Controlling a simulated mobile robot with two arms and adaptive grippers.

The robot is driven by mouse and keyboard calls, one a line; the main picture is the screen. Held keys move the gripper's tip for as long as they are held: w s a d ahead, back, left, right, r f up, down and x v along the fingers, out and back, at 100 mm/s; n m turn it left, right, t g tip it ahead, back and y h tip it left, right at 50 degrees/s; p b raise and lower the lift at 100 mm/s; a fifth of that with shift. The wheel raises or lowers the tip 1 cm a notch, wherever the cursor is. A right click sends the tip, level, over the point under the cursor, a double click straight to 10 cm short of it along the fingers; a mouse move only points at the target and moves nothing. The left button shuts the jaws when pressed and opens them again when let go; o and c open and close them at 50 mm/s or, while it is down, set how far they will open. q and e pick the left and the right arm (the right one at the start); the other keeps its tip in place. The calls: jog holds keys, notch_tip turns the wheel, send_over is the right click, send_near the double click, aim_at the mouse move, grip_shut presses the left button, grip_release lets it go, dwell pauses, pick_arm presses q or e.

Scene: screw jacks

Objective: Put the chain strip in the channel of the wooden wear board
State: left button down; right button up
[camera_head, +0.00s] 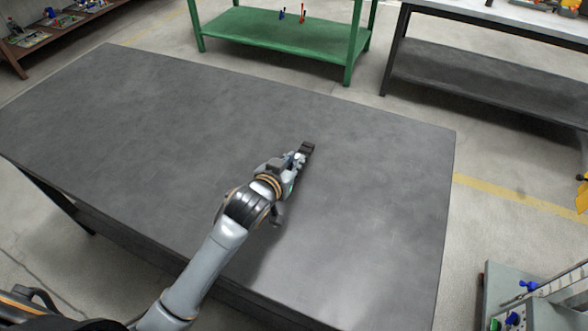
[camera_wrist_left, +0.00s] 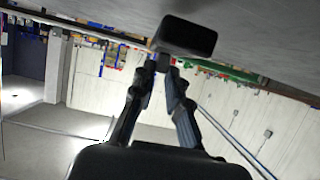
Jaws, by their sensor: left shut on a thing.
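My left gripper (camera_head: 299,160) is over the middle right of the grey table. It is shut on a small dark block (camera_head: 307,148), which sticks out beyond the fingertips. In the left wrist view the two fingers of the left gripper (camera_wrist_left: 163,68) close in on a narrow part below the dark block (camera_wrist_left: 186,36). The block looks smooth and rounded at its edges; I cannot tell whether it is the chain strip. It is close to the tabletop; I cannot tell whether it touches. No wooden wear board with a channel can be made out. My right gripper is not in view.
The grey table (camera_head: 150,130) is otherwise bare, with free room all around the gripper. A green bench (camera_head: 275,30) and a dark-shelved bench (camera_head: 470,75) stand behind it. A machine with blue knobs (camera_head: 520,300) stands at the lower right.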

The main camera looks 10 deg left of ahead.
pick_arm(q)
jog(key=shift+w+d+f, duration=0.1)
jog(key=shift+w+f, duration=0.05)
jog(key=shift+f, duration=0.75)
jog(key=shift+w+f, duration=0.1)
jog(key=shift+f, duration=0.8)
jog(key=shift+f, duration=0.1)
jog(key=c, duration=1.3)
grip_release()
jog(key=shift+f, duration=0.1)
jog(key=shift+c, duration=0.2)
